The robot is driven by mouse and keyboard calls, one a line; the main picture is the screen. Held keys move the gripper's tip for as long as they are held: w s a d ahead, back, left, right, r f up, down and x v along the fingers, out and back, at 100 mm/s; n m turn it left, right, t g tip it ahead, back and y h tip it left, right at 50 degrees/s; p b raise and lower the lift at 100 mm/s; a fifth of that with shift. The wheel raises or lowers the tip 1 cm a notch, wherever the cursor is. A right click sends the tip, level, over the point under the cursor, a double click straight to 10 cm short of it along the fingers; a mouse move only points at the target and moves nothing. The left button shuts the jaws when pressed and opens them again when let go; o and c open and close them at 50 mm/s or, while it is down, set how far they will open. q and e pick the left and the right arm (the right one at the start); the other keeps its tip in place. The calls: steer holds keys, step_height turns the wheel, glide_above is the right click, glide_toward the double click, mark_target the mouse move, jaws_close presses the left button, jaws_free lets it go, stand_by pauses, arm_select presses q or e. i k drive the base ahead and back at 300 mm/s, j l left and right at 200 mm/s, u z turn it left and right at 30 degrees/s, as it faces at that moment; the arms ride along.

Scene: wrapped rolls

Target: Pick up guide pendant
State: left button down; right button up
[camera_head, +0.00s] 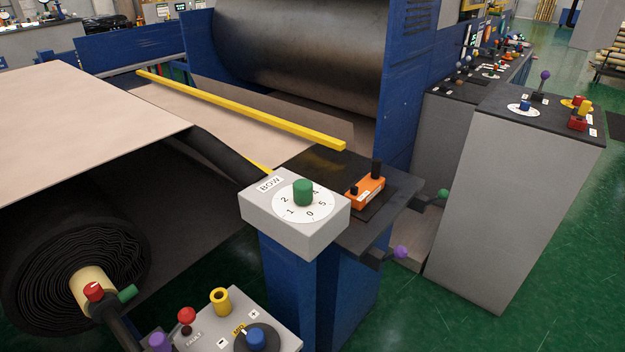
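A small orange control box (365,193), which looks like the guide pendant, lies on a dark shelf (398,195) on top of a blue post. It has black knobs on top and a small white label whose text is too small to read. It sits just right of a grey box (320,232) marked BOW, with a green knob (303,192) on a numbered dial. Neither of my grippers shows in the head view.
A grey panel (225,322) with red, yellow and blue controls stands at the bottom. A wrapped black roll (45,265) is at the left. A yellow bar (240,108) crosses behind the shelf. A grey cabinet (510,200) stands right; green floor (560,285) lies beyond it.

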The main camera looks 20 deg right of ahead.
mark_target(372, 184)
steer(key=i+l+u, duration=0.2)
steer(key=l+u, duration=0.25)
steer(key=l, duration=0.35)
steer(key=l+u, duration=0.4)
steer(key=l, duration=0.45)
